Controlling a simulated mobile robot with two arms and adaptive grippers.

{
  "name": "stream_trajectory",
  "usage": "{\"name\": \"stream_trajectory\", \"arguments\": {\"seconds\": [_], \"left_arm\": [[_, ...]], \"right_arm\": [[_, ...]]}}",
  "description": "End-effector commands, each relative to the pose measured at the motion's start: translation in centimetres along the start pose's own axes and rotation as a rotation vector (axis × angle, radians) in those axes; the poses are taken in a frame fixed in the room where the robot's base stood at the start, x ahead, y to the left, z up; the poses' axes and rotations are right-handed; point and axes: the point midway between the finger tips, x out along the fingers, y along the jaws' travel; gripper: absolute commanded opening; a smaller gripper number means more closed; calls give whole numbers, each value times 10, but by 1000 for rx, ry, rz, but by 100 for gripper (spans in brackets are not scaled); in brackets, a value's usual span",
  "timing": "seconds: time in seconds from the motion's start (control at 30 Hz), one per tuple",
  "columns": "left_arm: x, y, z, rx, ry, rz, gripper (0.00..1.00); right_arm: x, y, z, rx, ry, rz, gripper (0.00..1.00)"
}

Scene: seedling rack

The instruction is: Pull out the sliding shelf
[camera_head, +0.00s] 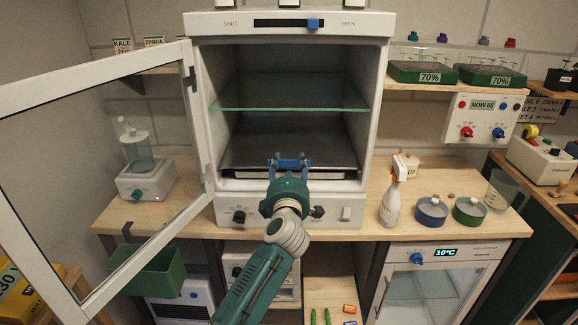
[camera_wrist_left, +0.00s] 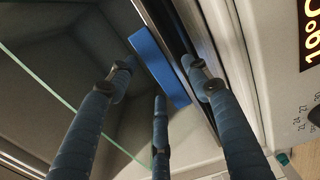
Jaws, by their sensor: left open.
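The sliding shelf (camera_head: 250,152) is a dark plate with a metal front edge, low inside the open white cabinet (camera_head: 209,110). A blue bar handle (camera_wrist_left: 158,64) shows on its front edge in the left wrist view. My left gripper (camera_head: 289,160) is at the middle of that front edge in the head view. In the wrist view its blue fingers (camera_wrist_left: 160,70) are spread, with fingertips on either side of the handle; I cannot tell whether they touch it. In the head view the gripper hides most of the handle. My right gripper is not in view.
The cabinet's glass door (camera_head: 187,120) stands open to the left. A fixed-looking glass shelf (camera_head: 290,95) crosses the cabinet above. A spray bottle (camera_head: 391,203) and two round tins, blue (camera_head: 431,211) and green (camera_head: 469,211), stand on the wooden counter (camera_head: 385,231) at right.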

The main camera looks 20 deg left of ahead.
Motion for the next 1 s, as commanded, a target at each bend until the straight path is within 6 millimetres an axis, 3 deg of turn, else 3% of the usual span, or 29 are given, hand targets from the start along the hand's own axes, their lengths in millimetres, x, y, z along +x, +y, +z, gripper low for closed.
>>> {"name": "stream_trajectory", "arguments": {"seconds": [0.13,0.37,0.67,0.77,1.0], "left_arm": [[0,0,0,0,0,0,45],[0,1,0,0,0,2,0],[-14,6,0,2,-1,2,0],[-31,8,0,1,-1,0,0],[-97,8,0,2,-2,-3,0]], "right_arm": [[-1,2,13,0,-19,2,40],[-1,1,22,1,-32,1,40],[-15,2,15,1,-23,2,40],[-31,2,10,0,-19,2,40],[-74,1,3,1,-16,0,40]]}}
